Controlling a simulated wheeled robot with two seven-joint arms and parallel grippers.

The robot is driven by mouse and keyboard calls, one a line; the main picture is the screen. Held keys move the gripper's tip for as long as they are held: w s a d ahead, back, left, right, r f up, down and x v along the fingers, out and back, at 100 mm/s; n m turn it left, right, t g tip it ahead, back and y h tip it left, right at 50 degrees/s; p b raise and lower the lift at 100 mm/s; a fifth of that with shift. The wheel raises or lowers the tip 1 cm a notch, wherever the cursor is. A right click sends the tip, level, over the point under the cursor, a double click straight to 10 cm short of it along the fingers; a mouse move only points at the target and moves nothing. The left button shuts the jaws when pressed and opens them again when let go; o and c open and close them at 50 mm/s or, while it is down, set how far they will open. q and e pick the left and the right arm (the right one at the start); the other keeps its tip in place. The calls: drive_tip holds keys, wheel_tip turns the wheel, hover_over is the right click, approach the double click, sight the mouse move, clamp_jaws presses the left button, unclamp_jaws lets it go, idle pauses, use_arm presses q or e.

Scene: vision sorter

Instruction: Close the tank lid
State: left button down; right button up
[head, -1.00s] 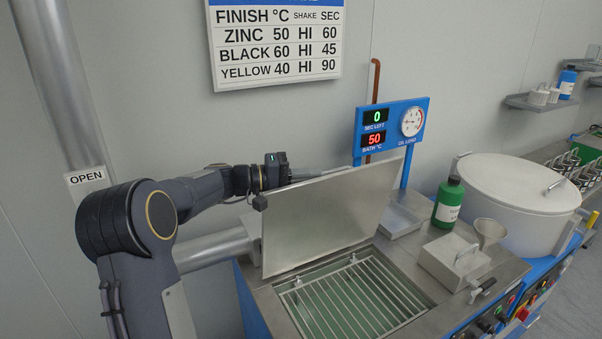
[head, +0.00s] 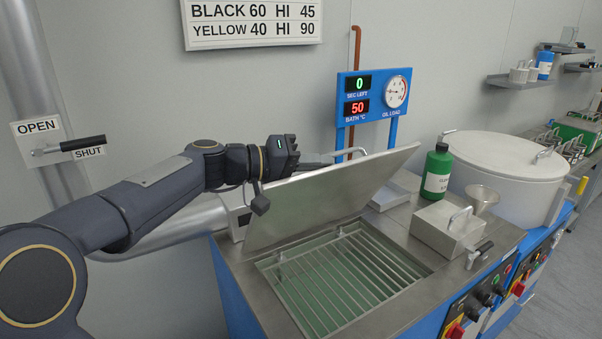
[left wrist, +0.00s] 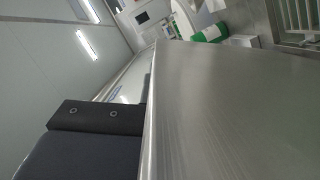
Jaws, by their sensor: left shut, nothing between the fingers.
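The tank lid (head: 330,195) is a flat steel panel standing partly open, tilted forward over the tank (head: 345,275) with its slatted grid. In the left wrist view the lid (left wrist: 225,110) fills the right half, close beside the dark gripper body (left wrist: 95,135). My right gripper is not in view.
A green bottle (head: 437,172), a steel box (head: 447,228) and a funnel (head: 482,200) stand right of the tank. A blue display panel (head: 373,95) rises behind. A large white drum (head: 510,175) is further right. An OPEN/SHUT lever (head: 80,144) is on the left pipe.

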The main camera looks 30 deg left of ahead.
use_arm(q)
drive_tip(key=s+d+f+m+y+b, duration=0.1)
drive_tip(key=s+d+f+m+b, duration=0.2)
drive_tip(key=d+f+b, duration=0.3)
drive_tip(key=s+d+f+m+y+b, duration=0.1)
drive_tip(key=s+d+f+m+b, duration=0.3)
drive_tip(key=d+f+b, duration=0.3)
drive_tip(key=shift+s+d+f+y+b, duration=0.3)
drive_tip(key=shift+s+f+y+b, duration=0.15)
drive_tip(key=shift+f+b, duration=2.6)
drive_tip(key=shift+r+b, duration=0.4)
drive_tip(key=shift+r, duration=0.1)
